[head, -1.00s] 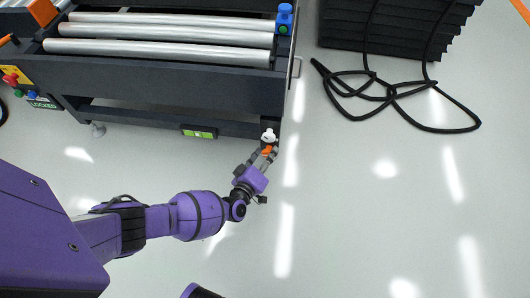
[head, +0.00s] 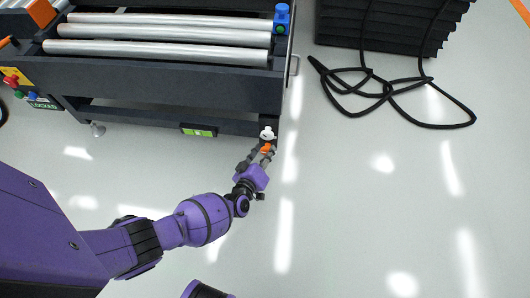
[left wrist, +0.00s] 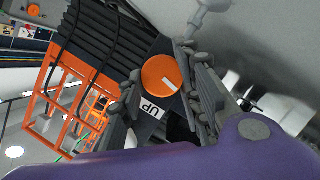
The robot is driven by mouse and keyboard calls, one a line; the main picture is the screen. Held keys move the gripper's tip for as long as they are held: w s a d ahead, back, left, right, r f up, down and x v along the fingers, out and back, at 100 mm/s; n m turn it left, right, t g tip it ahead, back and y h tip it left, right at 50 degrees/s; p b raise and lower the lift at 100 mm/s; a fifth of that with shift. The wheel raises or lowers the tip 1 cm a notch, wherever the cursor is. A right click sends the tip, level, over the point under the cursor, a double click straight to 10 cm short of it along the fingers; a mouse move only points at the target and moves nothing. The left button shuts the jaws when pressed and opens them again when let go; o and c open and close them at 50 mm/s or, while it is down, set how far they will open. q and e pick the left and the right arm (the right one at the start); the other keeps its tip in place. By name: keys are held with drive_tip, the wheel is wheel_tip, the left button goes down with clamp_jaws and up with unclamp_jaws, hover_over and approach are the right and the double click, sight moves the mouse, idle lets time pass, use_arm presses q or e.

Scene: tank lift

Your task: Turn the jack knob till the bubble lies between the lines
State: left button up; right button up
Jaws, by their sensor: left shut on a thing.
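My right gripper is not in view.
A black cable (head: 385,95) lies looped on the floor at the right, below a dark ribbed block (head: 385,25). A blue device (head: 282,18) sits on the frame's right end. The pale floor right of my gripper is clear.

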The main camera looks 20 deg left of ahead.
use_arm(q)
drive_tip(key=shift+w+d+r, duration=0.3)
drive_tip(key=shift+d, duration=0.1)
drive_tip(key=o, duration=1)
drive_tip(key=shift+s, duration=0.1)
drive_tip(key=shift+s+a+f, duration=0.1)
drive_tip(key=shift+a+f, duration=0.05)
drive_tip(key=shift+a, duration=0.05)
drive_tip(key=v, duration=1.2)
drive_tip(key=shift+d, duration=0.1)
drive_tip(key=shift+s, duration=0.1)
